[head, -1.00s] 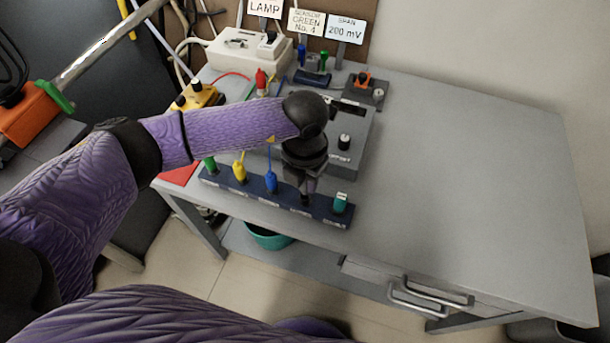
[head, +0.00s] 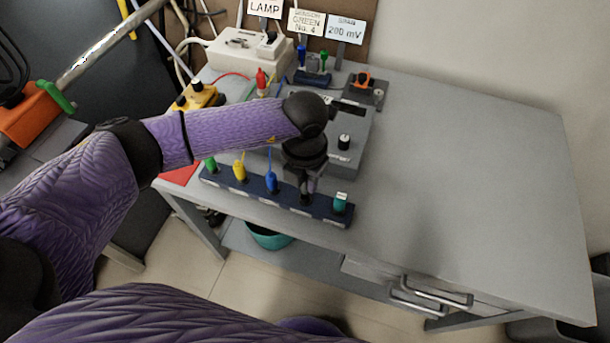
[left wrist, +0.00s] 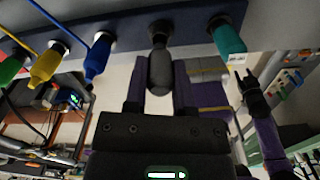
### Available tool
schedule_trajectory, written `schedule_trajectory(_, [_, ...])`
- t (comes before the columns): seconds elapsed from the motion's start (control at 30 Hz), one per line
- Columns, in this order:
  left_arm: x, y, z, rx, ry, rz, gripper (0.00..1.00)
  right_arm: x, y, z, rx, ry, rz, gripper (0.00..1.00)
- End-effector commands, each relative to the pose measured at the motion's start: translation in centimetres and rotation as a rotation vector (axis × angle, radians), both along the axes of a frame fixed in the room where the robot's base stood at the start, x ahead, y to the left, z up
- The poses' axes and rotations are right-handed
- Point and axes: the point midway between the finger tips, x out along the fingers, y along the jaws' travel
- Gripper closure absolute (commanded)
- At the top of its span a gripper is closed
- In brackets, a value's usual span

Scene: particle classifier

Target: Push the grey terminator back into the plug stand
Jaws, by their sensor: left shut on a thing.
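The dark blue plug stand (head: 255,194) lies along the front edge of the table. Green, yellow and blue plugs stand in its left part and a teal plug (head: 341,203) at its right end. My left gripper (head: 306,199) is over the stand between the blue and teal plugs, pointing down. In the left wrist view its fingers are shut on the grey terminator (left wrist: 160,72). The terminator's narrow end meets a dark socket in the stand (left wrist: 125,30); how deep it sits I cannot tell. My right gripper (left wrist: 245,73) shows in the left wrist view, apart from the stand, fingers spread and empty.
A grey instrument box (head: 352,150) with a black knob stands behind the stand, partly hidden by my left arm. A white lamp unit (head: 245,48) and an orange-topped device (head: 364,82) are farther back. The right side of the table (head: 470,190) is clear.

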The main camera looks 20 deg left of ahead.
Motion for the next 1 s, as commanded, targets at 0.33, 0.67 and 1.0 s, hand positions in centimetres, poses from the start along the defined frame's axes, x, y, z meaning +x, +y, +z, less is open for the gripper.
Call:
schedule_trajectory(0.33, [0.0, 0.0, -0.3, 0.000, 0.000, 0.000, 1.00, 0.0, 0.0, -0.3, 0.000, 0.001, 0.000, 0.49])
schedule_trajectory(0.67, [0.0, 0.0, -1.2, 0.000, 0.000, 0.000, 1.00, -0.1, 0.0, -0.8, 0.000, 0.003, 0.000, 0.49])
schedule_trajectory(1.0, [0.0, 0.0, -2.0, 0.000, 0.000, 0.000, 1.00, -0.2, 0.0, -1.4, 0.000, 0.005, 0.000, 0.49])
